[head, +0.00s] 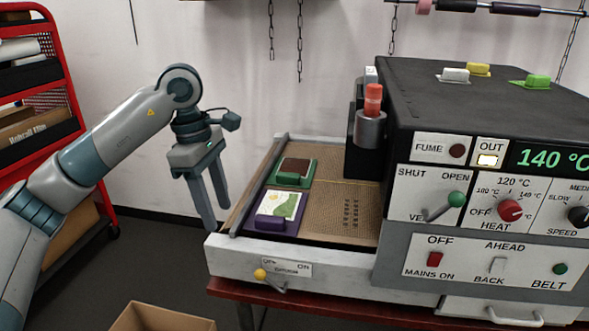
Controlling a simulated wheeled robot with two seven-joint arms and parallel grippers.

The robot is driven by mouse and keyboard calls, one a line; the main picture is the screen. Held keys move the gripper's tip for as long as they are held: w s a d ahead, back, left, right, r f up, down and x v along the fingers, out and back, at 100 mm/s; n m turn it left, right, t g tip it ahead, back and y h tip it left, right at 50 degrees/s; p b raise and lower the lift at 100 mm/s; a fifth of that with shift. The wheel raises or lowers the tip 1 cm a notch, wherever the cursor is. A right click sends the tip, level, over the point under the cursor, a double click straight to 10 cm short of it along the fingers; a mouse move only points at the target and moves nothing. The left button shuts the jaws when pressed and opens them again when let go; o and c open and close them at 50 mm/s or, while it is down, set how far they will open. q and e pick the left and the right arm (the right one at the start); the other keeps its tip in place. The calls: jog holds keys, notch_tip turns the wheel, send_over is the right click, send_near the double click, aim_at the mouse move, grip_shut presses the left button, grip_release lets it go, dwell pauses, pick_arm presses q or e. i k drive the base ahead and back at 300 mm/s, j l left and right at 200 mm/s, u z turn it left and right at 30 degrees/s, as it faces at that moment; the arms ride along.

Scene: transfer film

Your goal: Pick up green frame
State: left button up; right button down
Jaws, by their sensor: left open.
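The green frame (309,181) lies on the brown mesh bed (335,207) of the machine, toward its left side, with a dark brown panel inside it. A purple frame (261,222) with a white and green picture lies just in front of it on the same bed. My left gripper (218,226) is open and empty, fingers pointing down, to the left of both frames near the bed's left rail. It appears apart from both frames. My right gripper is not in view.
The black machine (470,100) with a control panel stands at the right; its display reads 140 °C. A red-topped cylinder (372,100) stands beside the bed. A red shelf rack (62,60) is at the left. An open cardboard box (160,316) sits at the front.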

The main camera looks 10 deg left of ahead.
aim_at(293, 167)
jog(key=i, duration=1.5)
